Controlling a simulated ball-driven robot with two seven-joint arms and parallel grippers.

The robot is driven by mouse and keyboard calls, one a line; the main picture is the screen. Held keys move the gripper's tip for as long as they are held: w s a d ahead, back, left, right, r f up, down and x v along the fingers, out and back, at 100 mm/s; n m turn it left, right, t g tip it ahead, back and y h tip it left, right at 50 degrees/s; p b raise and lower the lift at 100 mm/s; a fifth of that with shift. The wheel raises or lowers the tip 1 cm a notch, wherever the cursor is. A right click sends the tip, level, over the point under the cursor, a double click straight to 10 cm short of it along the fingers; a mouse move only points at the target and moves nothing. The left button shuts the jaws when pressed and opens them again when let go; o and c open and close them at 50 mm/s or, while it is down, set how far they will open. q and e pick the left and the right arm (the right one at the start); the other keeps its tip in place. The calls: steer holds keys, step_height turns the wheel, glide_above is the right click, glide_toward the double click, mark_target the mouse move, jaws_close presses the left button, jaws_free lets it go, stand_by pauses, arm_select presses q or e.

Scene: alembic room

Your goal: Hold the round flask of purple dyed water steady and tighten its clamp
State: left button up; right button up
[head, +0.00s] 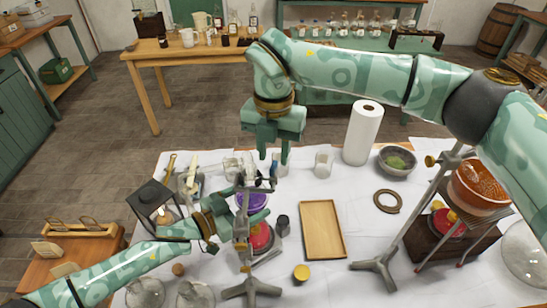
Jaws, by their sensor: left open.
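The round flask of purple dyed water (256,201) hangs at a metal stand (241,255) in the middle of the white-covered table. Its clamp (256,188) is a small grey metal piece near the flask's neck, partly hidden in clutter. My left gripper (247,212) is open, just left of and close beside the flask; whether its fingers touch the glass I cannot tell. My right gripper (272,154) points down above the clamp, its two fingers apart with nothing visible between them.
A red round object (261,238) sits below the flask. A wooden tray (322,229) lies to the right, beside a small dark jar (283,222). A second stand (376,265) and an orange bowl (478,186) stand further right. A paper roll (362,132) stands behind.

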mark_target(273, 168)
steer(key=shift+f, duration=1.25)
jaws_close()
steer(key=shift+m, duration=0.3)
steer(key=m, duration=0.4)
steer(key=shift+m, duration=0.3)
steer(key=m, duration=0.5)
steer(key=shift+m, duration=0.4)
